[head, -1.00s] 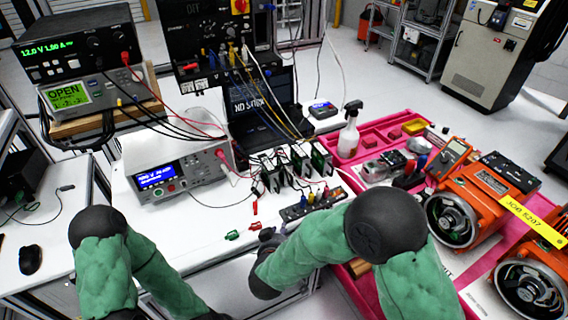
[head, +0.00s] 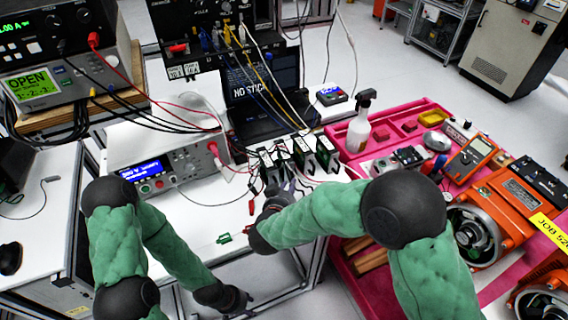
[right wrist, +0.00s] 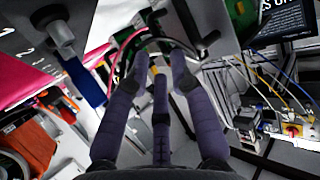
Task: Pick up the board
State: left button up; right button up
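Several small green boards (head: 304,153) stand upright in a row on the white bench, with wires clipped to them. My right gripper (head: 285,190) is just in front of the row, partly hidden by its own arm. In the right wrist view its fingers (right wrist: 155,65) are apart, with a green board edge (right wrist: 128,58) and wires close beyond the tips. I cannot tell whether they touch. Another green board (right wrist: 240,18) is at the top of that view. My left gripper (head: 238,302) hangs low at the bench's front edge, away from the boards; its fingers are too small to read.
A bench instrument (head: 165,160) stands left of the boards, with a laptop (head: 262,95) behind. A spray bottle (head: 359,128) and orange motors (head: 510,205) are in the pink tray (head: 345,145) at right. Loose red, black and yellow leads cross the bench.

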aim_at(285, 165)
jog(key=b+x, duration=0.2)
jog(key=x, duration=0.2)
jog(key=shift+d+f+b, duration=0.1)
jog(key=shift+f+b, duration=0.2)
jog(key=shift+b, duration=0.05)
jog(key=shift+w+d, duration=0.15)
jog(key=shift+w, duration=0.25)
jog(key=shift+r, duration=0.1)
grip_shut()
